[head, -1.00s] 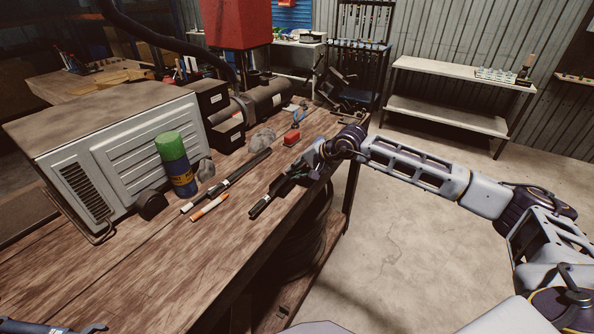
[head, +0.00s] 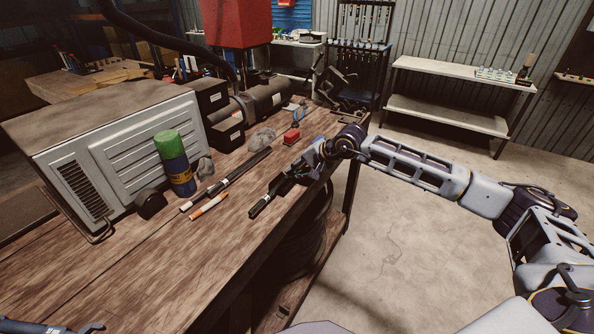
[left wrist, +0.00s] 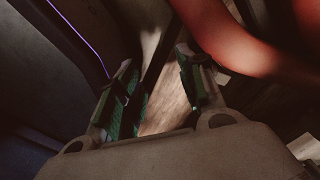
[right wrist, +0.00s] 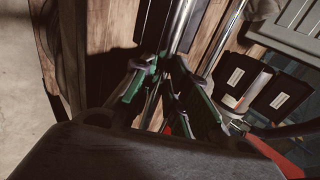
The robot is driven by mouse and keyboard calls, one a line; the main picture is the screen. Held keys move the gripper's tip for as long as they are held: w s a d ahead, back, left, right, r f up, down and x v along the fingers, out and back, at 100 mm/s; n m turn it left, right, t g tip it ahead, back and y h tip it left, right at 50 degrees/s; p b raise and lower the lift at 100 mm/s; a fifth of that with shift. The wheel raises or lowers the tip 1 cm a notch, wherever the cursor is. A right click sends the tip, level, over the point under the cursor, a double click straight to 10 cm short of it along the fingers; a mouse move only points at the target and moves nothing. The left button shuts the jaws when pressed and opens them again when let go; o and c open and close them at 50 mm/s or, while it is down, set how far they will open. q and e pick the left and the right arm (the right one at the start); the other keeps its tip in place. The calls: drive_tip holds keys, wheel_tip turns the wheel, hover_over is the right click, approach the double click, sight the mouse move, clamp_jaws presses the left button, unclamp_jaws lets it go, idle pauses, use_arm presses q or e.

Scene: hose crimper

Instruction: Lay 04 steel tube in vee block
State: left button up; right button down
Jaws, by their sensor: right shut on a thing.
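My right gripper (head: 288,180) is shut on a steel tube (head: 261,206), held low over or at the workbench's right edge. I cannot tell whether the tube touches the bench. In the right wrist view the shiny tube (right wrist: 182,25) runs up and away from between the green-padded fingers (right wrist: 164,66). My left gripper (left wrist: 158,88) is open, with bench wood showing between its fingers; only a bit of that arm shows at the lower left of the head view. I cannot make out a vee block for certain.
A dark rod (head: 228,179) and an orange-and-white rod (head: 209,207) lie on the bench (head: 130,270) left of the right gripper. A green-capped can (head: 175,164), a dark rounded piece (head: 150,204) and a large grey cabinet (head: 120,140) stand further left. The near bench is clear.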

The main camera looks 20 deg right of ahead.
drive_tip(key=c, duration=1.3)
unclamp_jaws()
drive_tip(key=shift+m+h, duration=0.5)
drive_tip(key=shift+h, duration=0.1)
drive_tip(key=shift+r+p, duration=4.45)
drive_tip(key=shift+p, duration=0.7)
